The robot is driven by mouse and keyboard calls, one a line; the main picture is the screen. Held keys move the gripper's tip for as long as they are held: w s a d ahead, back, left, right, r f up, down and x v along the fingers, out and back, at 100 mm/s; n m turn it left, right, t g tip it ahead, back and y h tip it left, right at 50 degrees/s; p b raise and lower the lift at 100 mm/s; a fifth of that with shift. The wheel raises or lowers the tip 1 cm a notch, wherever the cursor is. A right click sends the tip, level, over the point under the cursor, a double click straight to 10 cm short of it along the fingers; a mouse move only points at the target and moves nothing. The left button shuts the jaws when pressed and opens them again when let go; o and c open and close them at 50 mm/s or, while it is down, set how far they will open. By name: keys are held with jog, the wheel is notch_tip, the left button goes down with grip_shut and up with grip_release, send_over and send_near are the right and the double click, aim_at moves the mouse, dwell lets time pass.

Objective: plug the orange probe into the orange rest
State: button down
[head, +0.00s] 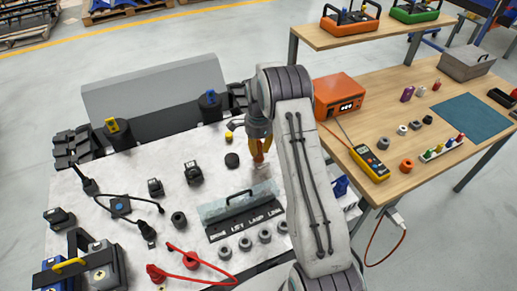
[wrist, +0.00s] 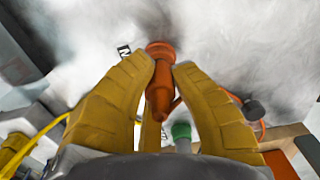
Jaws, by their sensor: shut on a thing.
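My gripper (head: 260,150) is over the white worktop, near its right side. In the wrist view, its yellow fingers (wrist: 161,72) are shut on the orange probe (wrist: 158,85), with one finger on each side. The probe's wide end is at the top of that view and its narrow end points down the picture. In the head view the fingers and arm mostly hide the probe. A short orange ring-shaped piece (head: 407,165) stands on the wooden table to the right; I cannot tell whether it is the orange rest.
The white worktop (head: 150,215) holds black plugs, grey rings (head: 265,237), a labelled plate with a handle (head: 240,205) and red cables (head: 190,261). The wooden table (head: 440,100) holds an orange box (head: 340,97) and a yellow meter (head: 369,162). A grey panel (head: 155,90) stands behind.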

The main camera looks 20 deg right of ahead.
jog(key=shift+r+p, duration=0.5)
jog(key=shift+r, duration=0.5)
jog(key=shift+r, duration=0.2)
jog(key=shift+r+p, duration=0.95)
jog(key=shift+r, duration=0.65)
jog(key=c, duration=1.7)
grip_release()
grip_shut()
jog(key=shift+d, duration=0.15)
